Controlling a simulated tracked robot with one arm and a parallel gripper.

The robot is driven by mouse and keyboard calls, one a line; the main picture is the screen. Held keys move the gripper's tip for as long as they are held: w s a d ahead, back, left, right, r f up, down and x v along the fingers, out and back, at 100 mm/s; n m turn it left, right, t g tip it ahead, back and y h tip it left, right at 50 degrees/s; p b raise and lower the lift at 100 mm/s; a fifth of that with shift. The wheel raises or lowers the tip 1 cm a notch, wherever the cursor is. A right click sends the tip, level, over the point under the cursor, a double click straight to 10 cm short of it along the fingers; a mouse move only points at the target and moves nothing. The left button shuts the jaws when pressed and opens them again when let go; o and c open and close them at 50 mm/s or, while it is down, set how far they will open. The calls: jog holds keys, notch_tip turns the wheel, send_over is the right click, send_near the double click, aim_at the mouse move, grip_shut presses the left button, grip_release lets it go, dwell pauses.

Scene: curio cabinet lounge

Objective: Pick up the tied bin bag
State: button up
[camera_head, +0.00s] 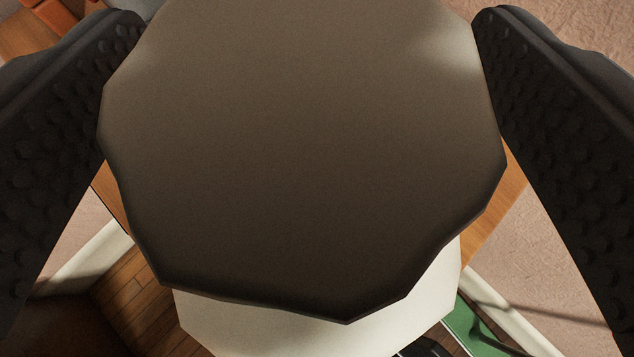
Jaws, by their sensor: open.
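My gripper (310,20) is open, with one dark studded finger on the left and one on the right. A big dark brown, many-sided thing (300,160) fills the space between the fingers, very close to the camera. Its left and right edges meet the fingers in the picture; I cannot tell whether they touch. It has a smooth matt face and no knot shows on it, so I cannot tell for sure that it is the tied bin bag. No other bag shows.
A cream many-sided thing (320,325) shows below the dark one. Wooden surface (130,300) shows at lower left, a green patch (478,330) at lower right, pinkish textured surface (540,230) at right. A reddish-brown thing (45,15) is at top left.

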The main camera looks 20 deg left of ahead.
jog(key=shift+w+a+f, duration=0.2)
jog(key=shift+w+f, duration=0.05)
jog(key=shift+w, duration=0.25)
jog(key=c, duration=1.7)
jog(key=shift+o, duration=0.2)
